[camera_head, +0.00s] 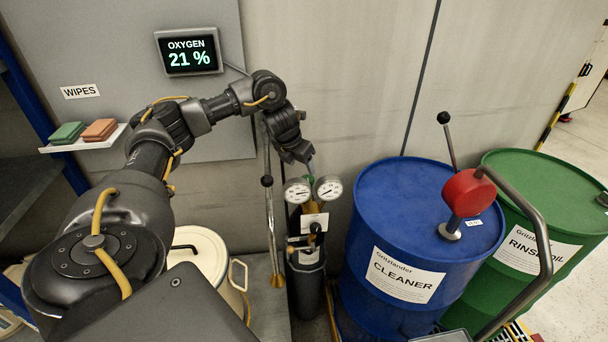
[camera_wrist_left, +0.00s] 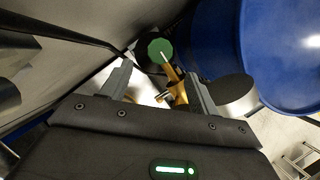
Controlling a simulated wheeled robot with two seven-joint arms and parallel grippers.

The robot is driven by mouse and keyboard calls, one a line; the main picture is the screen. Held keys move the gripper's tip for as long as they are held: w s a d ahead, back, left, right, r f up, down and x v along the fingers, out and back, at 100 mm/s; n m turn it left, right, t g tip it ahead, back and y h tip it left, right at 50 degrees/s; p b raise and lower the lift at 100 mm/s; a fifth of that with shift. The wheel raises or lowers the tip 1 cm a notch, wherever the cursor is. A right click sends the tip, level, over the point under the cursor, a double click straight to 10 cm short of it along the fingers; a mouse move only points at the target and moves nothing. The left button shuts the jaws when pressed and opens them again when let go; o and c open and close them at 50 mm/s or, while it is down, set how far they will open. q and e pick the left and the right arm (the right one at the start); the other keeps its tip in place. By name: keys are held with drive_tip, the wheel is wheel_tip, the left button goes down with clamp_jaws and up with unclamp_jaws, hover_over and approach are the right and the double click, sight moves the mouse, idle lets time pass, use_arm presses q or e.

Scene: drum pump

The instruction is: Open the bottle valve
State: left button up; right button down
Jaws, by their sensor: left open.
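The dark gas bottle (camera_head: 306,290) stands upright between the wall and the blue drum, with two round gauges (camera_head: 312,189) near its top. The green valve knob (camera_wrist_left: 160,50) sits on brass fittings (camera_wrist_left: 177,88) in the left wrist view. In the head view my left gripper (camera_head: 304,165) is just above the gauges and hides most of the knob. In the left wrist view my left gripper (camera_wrist_left: 160,84) is open, its fingers on either side of the brass fittings and the knob just beyond. I cannot tell whether a finger touches them. My right gripper is not in view.
A blue cleaner drum (camera_head: 385,225) with a red-headed pump (camera_head: 468,193) stands right of the bottle, and a green drum (camera_head: 545,180) beyond it. A metal rod (camera_head: 270,215) stands left of the bottle. An oxygen display (camera_head: 190,51) reads 21 %.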

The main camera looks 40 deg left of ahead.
use_arm(q)
drive_tip(key=shift+p+v, duration=0.5)
drive_tip(key=shift+v, duration=1.25)
